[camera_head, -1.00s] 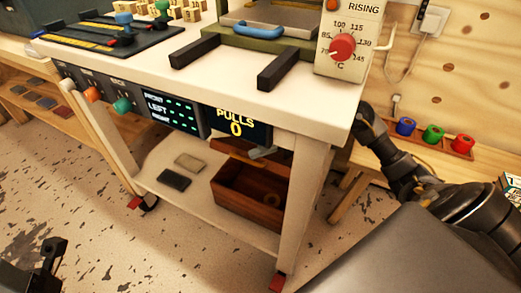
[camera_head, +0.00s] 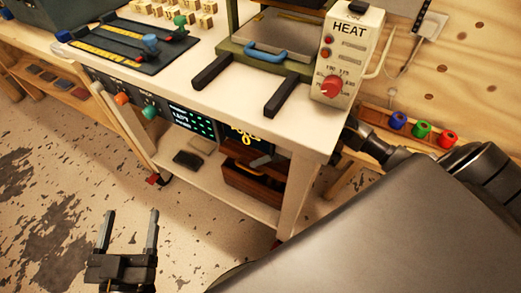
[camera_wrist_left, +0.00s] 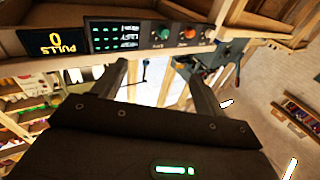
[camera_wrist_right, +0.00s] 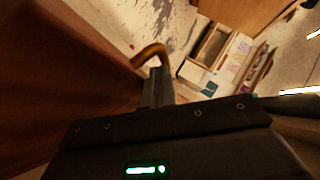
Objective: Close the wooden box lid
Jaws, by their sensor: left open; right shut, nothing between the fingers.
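The brown wooden box (camera_head: 250,190) stands on the lower shelf under the white bench. Its lid (camera_head: 240,152) is at the back and looks raised; its exact angle is hard to tell. A curved orange-brown handle (camera_head: 243,169) shows at the box, and in the right wrist view the handle (camera_wrist_right: 150,53) stands beside a large brown wooden panel (camera_wrist_right: 60,70). My right gripper (camera_head: 262,160) is shut and empty by the box; its fingertips (camera_wrist_right: 156,75) are close to the handle. Contact is unclear. My left gripper (camera_head: 130,214) is open and empty, low in front of the bench.
The white bench (camera_head: 190,75) overhangs the box, with a press and heat panel (camera_head: 345,55) on top. A bench leg (camera_head: 296,195) stands right of the box. Dark and grey pads (camera_head: 188,160) lie on the shelf to its left. The floor in front is clear.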

